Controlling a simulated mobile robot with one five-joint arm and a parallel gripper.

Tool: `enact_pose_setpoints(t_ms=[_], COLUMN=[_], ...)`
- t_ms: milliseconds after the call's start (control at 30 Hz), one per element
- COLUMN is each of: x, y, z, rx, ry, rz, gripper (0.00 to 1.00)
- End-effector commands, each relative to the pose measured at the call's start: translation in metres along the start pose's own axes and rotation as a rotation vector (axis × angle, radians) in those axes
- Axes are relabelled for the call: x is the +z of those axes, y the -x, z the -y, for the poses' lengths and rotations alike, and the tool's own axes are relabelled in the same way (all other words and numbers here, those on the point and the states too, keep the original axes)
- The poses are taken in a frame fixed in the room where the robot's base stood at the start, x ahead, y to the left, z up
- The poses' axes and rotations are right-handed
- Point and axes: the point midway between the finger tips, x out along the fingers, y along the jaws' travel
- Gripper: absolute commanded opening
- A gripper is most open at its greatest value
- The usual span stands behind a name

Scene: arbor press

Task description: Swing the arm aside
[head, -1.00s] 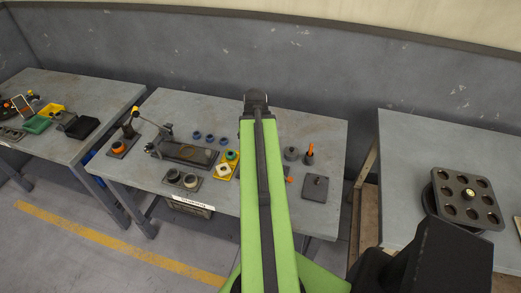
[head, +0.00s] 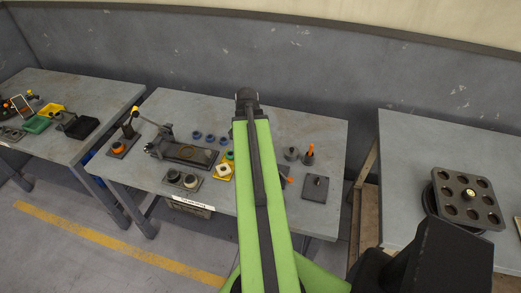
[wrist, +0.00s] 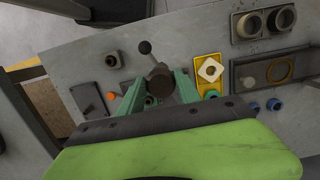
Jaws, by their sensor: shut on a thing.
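My gripper (wrist: 159,80) has two green fingers that reach out over the table in the wrist view. It is shut on a dark brown round part (wrist: 158,84) between the fingertips. A lever with a dark ball knob (wrist: 145,47) sticks out just beyond this part, towards the top of the wrist view. A dark base shows partly behind the fingers. In the head view my green arm hides the gripper and the part it holds.
A yellow plate with a white square piece (wrist: 210,69) lies close to the right finger. An orange-topped tool (head: 309,153) and a grey plate with a peg (head: 316,188) stand right of my arm. A lever-handled fixture (head: 184,153) stands to the left.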

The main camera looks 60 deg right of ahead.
Motion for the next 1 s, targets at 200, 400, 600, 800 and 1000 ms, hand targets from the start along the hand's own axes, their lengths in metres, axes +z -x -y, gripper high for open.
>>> enact_pose_setpoints(t_ms=[200, 400, 600, 800, 1000], x=[0.001, 0.004, 0.005, 0.005, 0.006], y=[0.0, 0.0, -0.001, -0.001, -0.001], z=[0.007, 0.018, 0.02, 0.027, 0.038], rx=[-0.002, -0.002, -0.002, -0.002, -0.002], ry=[0.003, 0.003, 0.002, 0.002, 0.003], rz=[-0.001, -0.002, -0.002, -0.002, -0.002], gripper=[0.17, 0.17, 0.17, 0.17, 0.17])
